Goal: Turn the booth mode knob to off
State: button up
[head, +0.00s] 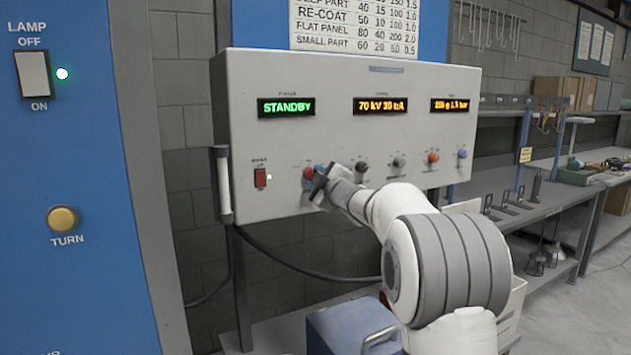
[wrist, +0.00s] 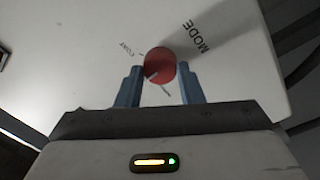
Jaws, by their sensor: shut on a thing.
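The mode knob (wrist: 160,64) is red and round with a pale pointer line, and the word MODE is printed beside it in the wrist view. The knob's other position labels are hidden or too small to read.
Several other knobs run to the right, the nearest dark one (head: 361,167) close to my wrist. A handle (head: 224,185) stands at the box's left edge.

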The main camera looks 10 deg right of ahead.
jog(key=o, duration=1)
jog(key=shift+s, duration=0.15)
jog(key=b+v, duration=0.1)
jog(key=v, duration=0.6)
jog(key=shift+s, duration=0.25)
jog(key=shift+f, duration=0.1)
